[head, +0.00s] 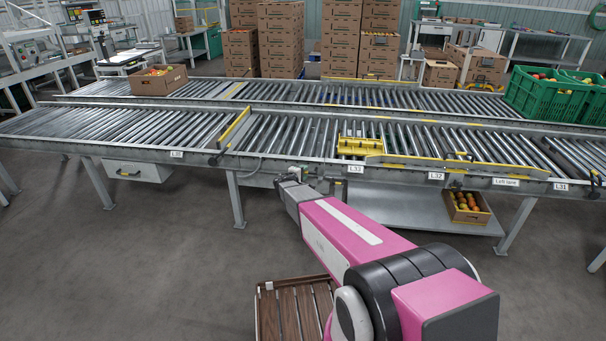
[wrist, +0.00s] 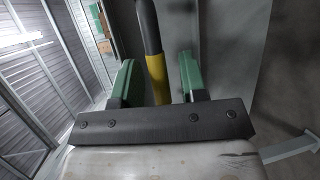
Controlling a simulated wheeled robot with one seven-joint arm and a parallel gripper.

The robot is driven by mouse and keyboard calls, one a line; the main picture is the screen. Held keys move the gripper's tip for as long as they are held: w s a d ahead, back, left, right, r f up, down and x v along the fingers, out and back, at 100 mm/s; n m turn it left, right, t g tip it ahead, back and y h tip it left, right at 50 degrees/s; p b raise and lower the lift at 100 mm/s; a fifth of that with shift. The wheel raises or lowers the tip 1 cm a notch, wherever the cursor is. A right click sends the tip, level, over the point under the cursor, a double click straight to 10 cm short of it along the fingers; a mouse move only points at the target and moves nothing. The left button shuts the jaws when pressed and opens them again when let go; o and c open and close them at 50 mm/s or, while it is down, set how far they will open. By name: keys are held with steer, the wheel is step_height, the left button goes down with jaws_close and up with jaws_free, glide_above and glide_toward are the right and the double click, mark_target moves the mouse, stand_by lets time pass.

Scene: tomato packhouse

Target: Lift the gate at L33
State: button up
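The label L33 (head: 355,169) is on the near conveyor's front rail in the head view. A yellow gate (head: 360,147) sits just above it across the rollers; I cannot tell whether it is latched. My gripper (head: 318,183) is at the rail's front, left of the label, partly hidden by my arm. In the wrist view my gripper's two green fingers (wrist: 158,82) are apart. A bar with a black upper part and a yellow lower part (wrist: 155,72) stands between them, with gaps visible on both sides. Its lower end is hidden behind my gripper's body.
Labels L32 (head: 436,176) and L31 (head: 560,187) are farther right. A long yellow guide (head: 455,163) crosses the rollers there. Another yellow bar (head: 235,130) stands left. A produce box (head: 467,208) sits on the shelf below. A wooden slatted crate (head: 290,312) is near my base.

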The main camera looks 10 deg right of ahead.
jaws_close()
steer(key=shift+r, duration=0.15)
